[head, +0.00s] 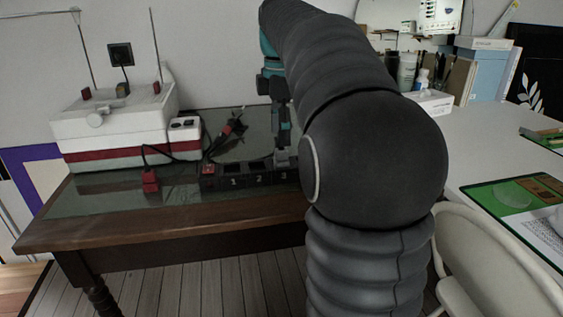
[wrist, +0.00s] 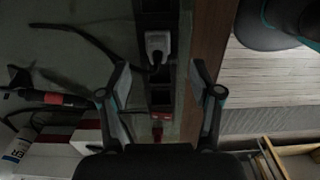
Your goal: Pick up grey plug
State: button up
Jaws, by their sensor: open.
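The grey plug (wrist: 157,45) sits in a socket of the black power strip (wrist: 158,97), with a dark cable at its left. It also shows in the head view (head: 284,158), near the strip's socket marked 3. My gripper (wrist: 160,68) is open and empty. In the wrist view its fingertips are spread to either side of the strip, and the plug appears between and slightly beyond them. In the head view my gripper (head: 281,138) points down right above the plug. My arm hides the right end of the strip.
A red plug (head: 150,181) lies on the dark wooden table (head: 110,235). A red switch (head: 208,170) is at the strip's left end. A white sewing-machine-like box (head: 115,125) is at left. A white chair (head: 490,255) is at right.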

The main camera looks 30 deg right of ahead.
aim_at(281, 149)
notch_tip(281, 149, down, 5)
jog(key=shift+w+d+f+b, duration=0.1)
jog(key=shift+d+b, duration=0.05)
jog(key=shift+b, duration=0.3)
grip_shut()
